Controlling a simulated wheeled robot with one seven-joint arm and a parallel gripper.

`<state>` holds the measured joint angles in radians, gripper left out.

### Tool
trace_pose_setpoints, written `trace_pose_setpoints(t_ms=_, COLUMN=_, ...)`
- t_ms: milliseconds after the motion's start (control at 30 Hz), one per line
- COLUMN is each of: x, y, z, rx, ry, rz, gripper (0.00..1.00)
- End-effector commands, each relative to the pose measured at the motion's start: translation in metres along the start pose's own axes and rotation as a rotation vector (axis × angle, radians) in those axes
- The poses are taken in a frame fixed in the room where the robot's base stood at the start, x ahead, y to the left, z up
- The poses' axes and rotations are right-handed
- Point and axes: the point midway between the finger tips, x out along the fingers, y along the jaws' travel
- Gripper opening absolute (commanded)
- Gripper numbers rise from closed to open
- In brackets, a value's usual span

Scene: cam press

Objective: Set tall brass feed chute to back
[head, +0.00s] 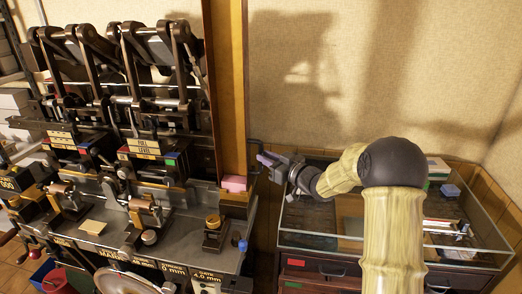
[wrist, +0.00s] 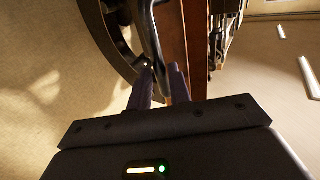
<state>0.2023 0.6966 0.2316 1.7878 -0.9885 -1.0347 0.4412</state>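The tall brass feed chute (head: 233,85) stands upright at the right end of the press, with a dark reddish-brown side on its left. A pink block (head: 234,183) sits at its foot. My gripper (head: 262,158) is close to the right of the chute's lower part. In the wrist view, my two fingertips (wrist: 162,70) are a little apart, beside a brown upright face (wrist: 172,35) that looks like the chute. A dark curved metal bar (wrist: 146,30) runs down to between or behind the fingers. I cannot tell whether they grip it.
The dark press (head: 110,90) with levers and labels fills the left. A glass-topped cabinet (head: 400,255) stands below my arm at the right. A small brass-topped unit (head: 214,228) and a blue knob (head: 242,245) are at the press's front right corner. The wall behind is bare.

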Motion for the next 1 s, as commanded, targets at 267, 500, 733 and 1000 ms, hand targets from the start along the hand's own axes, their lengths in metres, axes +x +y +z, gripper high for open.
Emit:
trace_pose_setpoints(t_ms=267, x=0.029, y=0.000, z=0.000, rx=0.000, ry=-0.001, rz=0.000, gripper=0.20)
trace_pose_setpoints(t_ms=500, x=0.030, y=0.000, z=0.000, rx=0.000, ry=-0.001, rz=0.000, gripper=0.20)
trace_pose_setpoints(t_ms=733, x=0.030, y=0.000, z=0.000, rx=0.000, ry=-0.001, rz=0.000, gripper=0.00)
trace_pose_setpoints(t_ms=1000, x=0.032, y=0.007, z=0.000, rx=-0.001, ry=0.000, rz=0.001, gripper=0.00)
